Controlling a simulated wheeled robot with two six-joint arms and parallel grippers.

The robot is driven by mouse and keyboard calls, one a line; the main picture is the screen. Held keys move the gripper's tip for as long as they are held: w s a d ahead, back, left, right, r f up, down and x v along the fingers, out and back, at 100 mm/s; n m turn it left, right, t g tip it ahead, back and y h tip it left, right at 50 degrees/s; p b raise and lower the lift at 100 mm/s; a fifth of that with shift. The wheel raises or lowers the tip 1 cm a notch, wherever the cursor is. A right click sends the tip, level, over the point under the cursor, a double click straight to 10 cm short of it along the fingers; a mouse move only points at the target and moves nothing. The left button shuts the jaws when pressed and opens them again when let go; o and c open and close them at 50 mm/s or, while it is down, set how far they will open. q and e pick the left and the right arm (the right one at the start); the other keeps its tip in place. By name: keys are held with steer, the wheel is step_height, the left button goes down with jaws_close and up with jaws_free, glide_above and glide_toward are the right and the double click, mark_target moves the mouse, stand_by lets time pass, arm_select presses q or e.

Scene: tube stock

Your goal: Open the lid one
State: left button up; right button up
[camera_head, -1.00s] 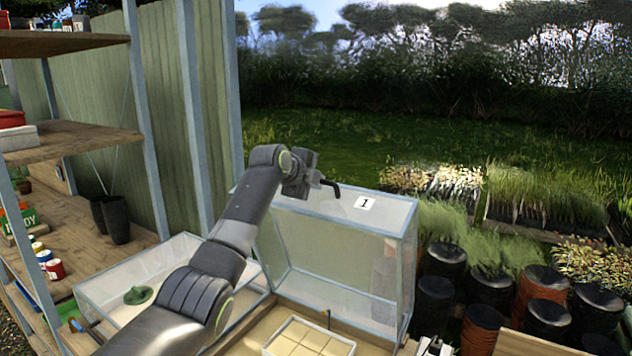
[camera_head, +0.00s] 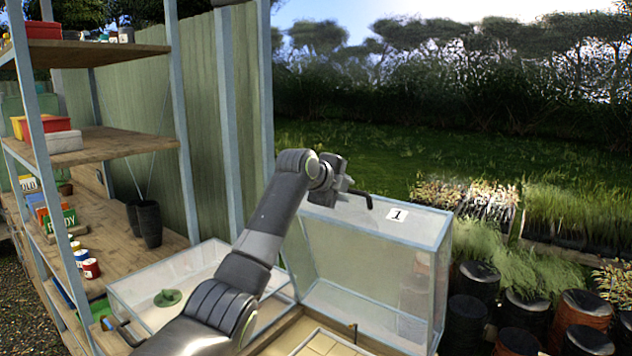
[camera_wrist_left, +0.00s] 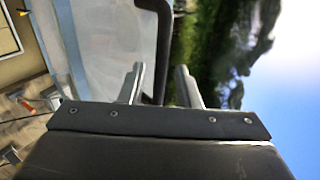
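Lid one (camera_head: 372,260) is a clear, pale-framed box lid with a white "1" label (camera_head: 397,215). It stands raised, tipped up on its back edge, above the open box (camera_head: 283,335). Its dark bent handle (camera_head: 362,197) sticks out at the top left. My left gripper (camera_head: 344,190) is at that handle. In the left wrist view my two fingers (camera_wrist_left: 160,78) are apart, with the dark handle (camera_wrist_left: 163,45) showing between them and a gap on each side. Whether they touch it is hidden. My right gripper is not seen in the head view.
A second clear-lidded box (camera_head: 190,300) with a green object (camera_head: 168,297) inside stands left of my arm. A wooden shelf (camera_head: 85,145) with pots and tins is at the left. Dark and brown pots (camera_head: 470,290) stand right of the lid. Open space lies above the lid.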

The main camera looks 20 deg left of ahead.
arm_select(q)
steer(key=b+v, duration=0.6)
steer(key=v, duration=0.9)
steer(key=shift+f, duration=0.15)
